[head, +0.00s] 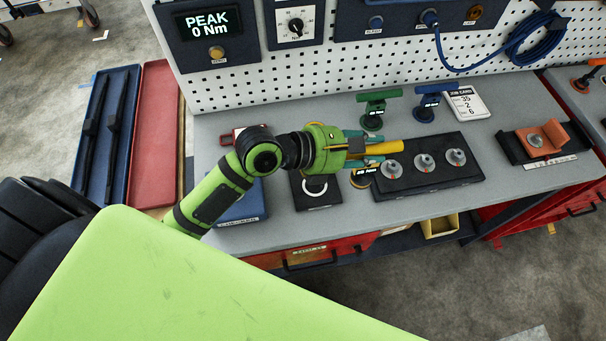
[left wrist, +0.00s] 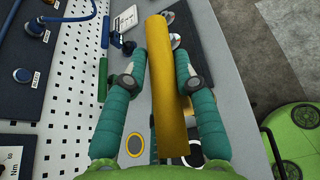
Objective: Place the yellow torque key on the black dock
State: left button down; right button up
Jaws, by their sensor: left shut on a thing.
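The yellow torque key (head: 388,147) is held between the teal fingers of my left gripper (head: 366,149), above the grey bench top. In the left wrist view, the key's long yellow bar (left wrist: 170,90) runs between the fingers of my left gripper (left wrist: 152,85). A black block with a white ring (head: 317,190) lies on the bench below and left of the gripper, seemingly the black dock. A small label and yellow-ringed spot (head: 361,181) are just below the gripper, partly hidden. My right gripper is not in view.
A black tray (head: 450,178) with three grey knobs lies right of the gripper. Green (head: 373,112) and blue (head: 428,103) keys stand behind it. An orange block in a black holder (head: 541,140) is farther right. A perforated panel (head: 330,81) closes the back.

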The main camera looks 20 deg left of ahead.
pick_arm(q)
jog(key=shift+s+d+r+p, duration=0.25)
jog(key=shift+s+d+r, duration=0.05)
jog(key=shift+s, duration=0.15)
jog(key=shift+s+d+r+p, duration=0.25)
jog(key=shift+s+r, duration=0.05)
jog(key=shift+s, duration=0.1)
jog(key=shift+s+a+f, duration=0.1)
jog(key=shift+a+f, duration=0.05)
jog(key=shift+f, duration=0.05)
jog(key=w+a+f+b, duration=0.1)
jog(key=a+f+b, duration=0.8)
jog(key=a+f, duration=0.2)
jog(key=shift+w+b, duration=0.3)
jog(key=shift+w, duration=0.1)
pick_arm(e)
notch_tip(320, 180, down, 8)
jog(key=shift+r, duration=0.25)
pick_arm(q)
jog(key=shift+r, duration=0.1)
jog(key=shift+s, duration=0.1)
jog(key=c, duration=1)
grip_release()
jog(key=shift+f, duration=0.25)
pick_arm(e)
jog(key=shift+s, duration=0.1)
